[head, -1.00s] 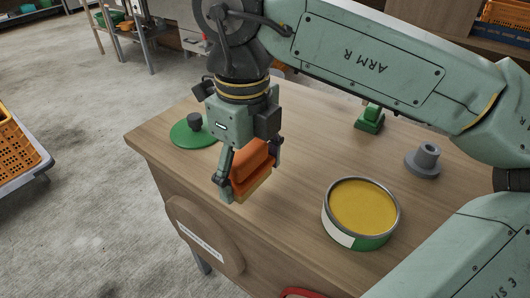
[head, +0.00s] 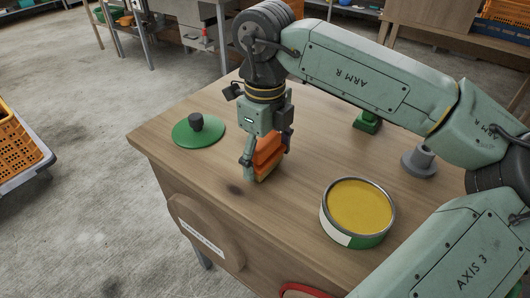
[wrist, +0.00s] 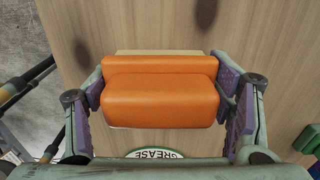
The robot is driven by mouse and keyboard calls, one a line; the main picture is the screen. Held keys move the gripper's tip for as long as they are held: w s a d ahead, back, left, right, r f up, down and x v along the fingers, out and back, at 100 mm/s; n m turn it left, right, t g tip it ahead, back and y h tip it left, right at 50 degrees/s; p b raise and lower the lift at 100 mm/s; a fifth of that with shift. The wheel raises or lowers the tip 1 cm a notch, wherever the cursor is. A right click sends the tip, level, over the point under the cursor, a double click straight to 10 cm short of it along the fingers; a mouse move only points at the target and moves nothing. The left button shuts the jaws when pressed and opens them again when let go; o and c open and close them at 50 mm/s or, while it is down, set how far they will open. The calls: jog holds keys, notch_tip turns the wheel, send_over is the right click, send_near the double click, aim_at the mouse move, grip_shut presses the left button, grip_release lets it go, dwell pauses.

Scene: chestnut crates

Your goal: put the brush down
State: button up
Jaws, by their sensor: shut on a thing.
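The brush has an orange body (head: 268,153) and a pale yellowish lower edge. It also shows in the wrist view (wrist: 160,92), spanning the space between the two fingers. My gripper (head: 265,162) is shut on the brush, with a finger pad at each end of it. The brush is upright over the wooden table (head: 190,163), left of the open tin. Its lower edge is close to the tabletop; I cannot tell whether it touches.
An open tin of yellow grease (head: 362,241) stands to the right. A green lid with a dark knob (head: 198,136) lies at the left. A grey flanged piece (head: 420,161) and a green block (head: 367,123) are farther back.

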aim_at(265, 140)
jog(key=shift+f, duration=0.1)
jog(key=shift+f+b, duration=0.15)
jog(key=shift+b, duration=0.15)
jog(key=o, duration=1)
jog(key=shift+r, duration=0.2)
notch_tip(265, 140, up, 12)
jog(key=shift+r+p, duration=0.1)
jog(key=shift+p, duration=0.2)
jog(key=shift+s, duration=0.1)
